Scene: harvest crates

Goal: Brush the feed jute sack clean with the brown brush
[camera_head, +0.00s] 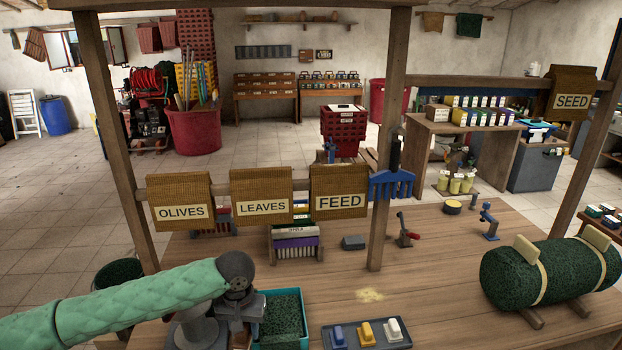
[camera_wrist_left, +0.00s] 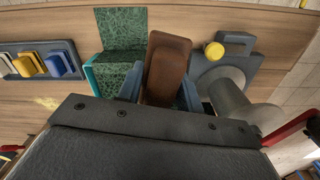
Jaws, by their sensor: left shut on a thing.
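The feed jute sack (camera_head: 338,180) hangs from the wooden rail, rightmost of three brown sacks, its white FEED label facing me. My left gripper (camera_head: 238,318) is low at the front of the table, left of the teal crate, below and apart from the sack. In the left wrist view, my left gripper (camera_wrist_left: 160,96) is shut on the brown brush (camera_wrist_left: 168,62), which stands out between its two fingers. My right gripper is not in view.
The OLIVES sack (camera_head: 180,190) and LEAVES sack (camera_head: 262,184) hang left of the feed sack. A wooden post (camera_head: 383,225) and a blue rake head (camera_head: 392,185) stand right of it. A teal crate (camera_head: 304,330), a tray of coloured blocks (camera_head: 327,340) and a green roll (camera_head: 510,275) occupy the table.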

